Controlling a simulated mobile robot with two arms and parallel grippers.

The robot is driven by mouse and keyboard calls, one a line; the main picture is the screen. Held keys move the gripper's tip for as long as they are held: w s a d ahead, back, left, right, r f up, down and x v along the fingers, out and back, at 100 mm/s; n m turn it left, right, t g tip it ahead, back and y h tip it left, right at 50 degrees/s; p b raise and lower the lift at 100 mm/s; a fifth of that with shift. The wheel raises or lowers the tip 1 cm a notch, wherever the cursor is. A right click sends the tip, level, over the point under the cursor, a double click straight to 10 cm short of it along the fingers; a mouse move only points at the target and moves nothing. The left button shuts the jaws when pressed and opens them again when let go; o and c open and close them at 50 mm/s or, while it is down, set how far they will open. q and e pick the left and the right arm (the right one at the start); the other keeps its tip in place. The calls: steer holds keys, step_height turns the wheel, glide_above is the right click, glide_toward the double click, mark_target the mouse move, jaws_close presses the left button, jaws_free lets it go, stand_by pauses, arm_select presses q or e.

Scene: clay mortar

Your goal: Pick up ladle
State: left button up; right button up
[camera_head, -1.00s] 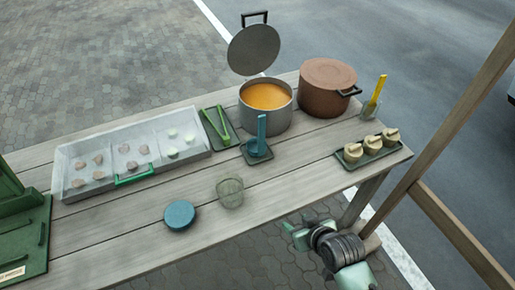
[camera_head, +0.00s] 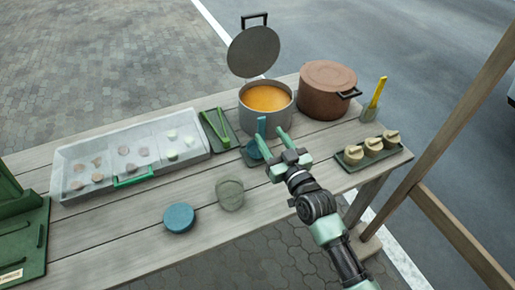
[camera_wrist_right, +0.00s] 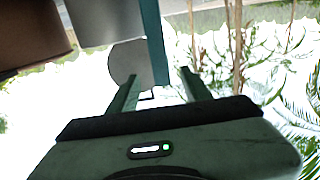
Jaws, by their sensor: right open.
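The blue ladle (camera_head: 261,125) stands upright on a small dark rest (camera_head: 251,158) in front of the soup pot. Its lower part is partly hidden behind my right gripper. My right gripper (camera_head: 271,138) is open, with its fingertips at the ladle. In the right wrist view, the ladle's handle (camera_wrist_right: 152,40) rises between the two open fingers (camera_wrist_right: 160,78); I cannot tell whether they touch it. My left gripper is not in view.
The grey pot (camera_head: 266,116) of orange soup has its lid (camera_head: 253,50) above it. A glass (camera_head: 230,192) and blue disc (camera_head: 179,217) lie in front.

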mark_target(262, 126)
steer(key=p+x, duration=0.1)
steer(key=x, duration=0.5)
steer(key=shift+w+a+f, duration=0.15)
steer(key=shift+w, duration=0.1)
jaws_close()
